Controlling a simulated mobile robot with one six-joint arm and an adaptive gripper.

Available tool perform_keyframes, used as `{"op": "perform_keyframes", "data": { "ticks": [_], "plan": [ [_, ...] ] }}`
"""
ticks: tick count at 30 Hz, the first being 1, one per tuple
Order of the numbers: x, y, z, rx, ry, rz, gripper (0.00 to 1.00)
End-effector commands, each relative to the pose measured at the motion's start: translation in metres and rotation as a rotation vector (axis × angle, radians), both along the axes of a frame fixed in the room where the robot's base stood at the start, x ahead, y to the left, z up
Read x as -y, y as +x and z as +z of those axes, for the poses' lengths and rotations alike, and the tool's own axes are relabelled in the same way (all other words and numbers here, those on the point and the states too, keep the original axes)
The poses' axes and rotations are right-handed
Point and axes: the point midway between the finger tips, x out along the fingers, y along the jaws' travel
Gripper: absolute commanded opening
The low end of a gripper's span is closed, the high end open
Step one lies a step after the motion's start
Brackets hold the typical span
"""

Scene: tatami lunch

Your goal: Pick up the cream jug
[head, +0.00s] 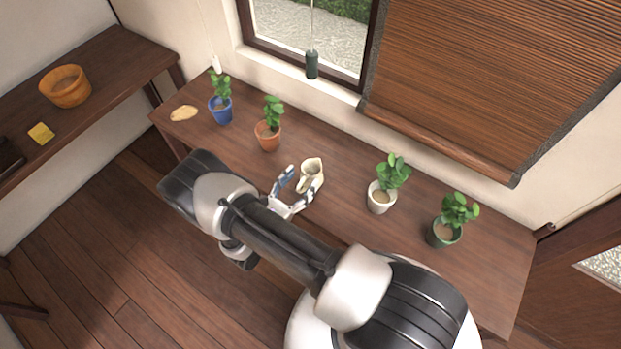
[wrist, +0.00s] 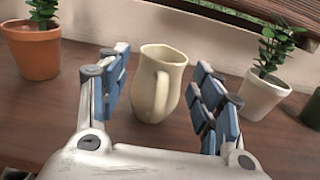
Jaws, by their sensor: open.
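The cream jug (head: 312,170) stands upright on the wooden table, near its middle, in the head view. In the wrist view the cream jug (wrist: 150,88) stands just ahead, with its handle facing me. My gripper (head: 296,187) is at the near side of the jug in the head view. In the wrist view my gripper (wrist: 165,90) is open, with one blue-padded finger to the left of the jug and one to the right. I see a gap between the jug and the right finger; the left finger looks close to the jug, and I cannot tell if it touches.
On the table (head: 345,215), a blue-potted plant (head: 221,108) and a terracotta-potted plant (head: 267,135) stand left of the jug. A white-potted plant (head: 381,197) and a green-potted plant (head: 445,232) stand right. A window wall (head: 340,100) runs behind. A side shelf (head: 105,75) holds an orange pot (head: 66,88).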

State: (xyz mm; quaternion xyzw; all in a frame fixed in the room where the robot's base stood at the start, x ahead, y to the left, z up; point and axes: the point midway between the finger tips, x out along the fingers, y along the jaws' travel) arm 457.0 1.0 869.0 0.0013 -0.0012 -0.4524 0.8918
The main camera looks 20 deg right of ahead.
Motion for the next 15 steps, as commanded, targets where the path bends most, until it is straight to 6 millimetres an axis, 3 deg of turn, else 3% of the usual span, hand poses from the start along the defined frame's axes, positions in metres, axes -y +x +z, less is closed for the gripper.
{"op": "perform_keyframes", "data": {
  "ticks": [6, 15],
  "plan": [
    [0.029, 0.016, -0.006, 0.000, 0.000, -0.005, 0.60],
    [0.033, 0.020, -0.005, 0.000, 0.000, -0.001, 0.60]
  ]
}}
